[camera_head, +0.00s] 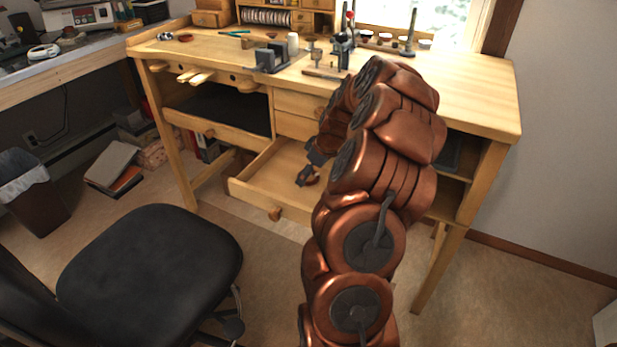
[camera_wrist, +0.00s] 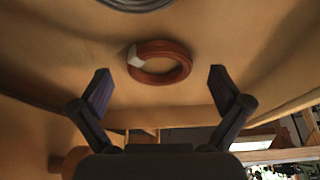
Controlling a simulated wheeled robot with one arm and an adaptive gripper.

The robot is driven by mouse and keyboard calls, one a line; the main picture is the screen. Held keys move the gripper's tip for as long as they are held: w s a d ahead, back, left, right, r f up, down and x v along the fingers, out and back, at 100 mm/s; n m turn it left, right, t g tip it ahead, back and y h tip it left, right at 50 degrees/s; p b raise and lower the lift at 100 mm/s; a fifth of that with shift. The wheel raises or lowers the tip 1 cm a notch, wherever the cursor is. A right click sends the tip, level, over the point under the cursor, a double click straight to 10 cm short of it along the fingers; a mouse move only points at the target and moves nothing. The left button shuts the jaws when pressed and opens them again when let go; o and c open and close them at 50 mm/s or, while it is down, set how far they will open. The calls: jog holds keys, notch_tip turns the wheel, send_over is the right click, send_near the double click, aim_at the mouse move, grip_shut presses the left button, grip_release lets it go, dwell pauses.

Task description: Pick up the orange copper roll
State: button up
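The orange copper roll (camera_wrist: 158,77) is a reddish-orange ring with a white tag or band at its left. In the wrist view it lies flat on a pale wooden surface, in line with the gap between my fingers and beyond the tips. My gripper (camera_wrist: 160,87) is open and empty, with one dark finger on each side. In the head view my gripper (camera_head: 310,168) is over the open bench drawer (camera_head: 262,186), mostly hidden by my arm. I cannot make out the roll clearly there.
A grey coil (camera_wrist: 138,4) lies beyond the roll at the top of the wrist view. The wooden workbench (camera_head: 470,90) carries tools and small vises. A round drawer knob (camera_head: 275,214) sticks out in front. A black chair (camera_head: 150,260) stands at the lower left.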

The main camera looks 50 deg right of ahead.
jog(key=c, duration=1.2)
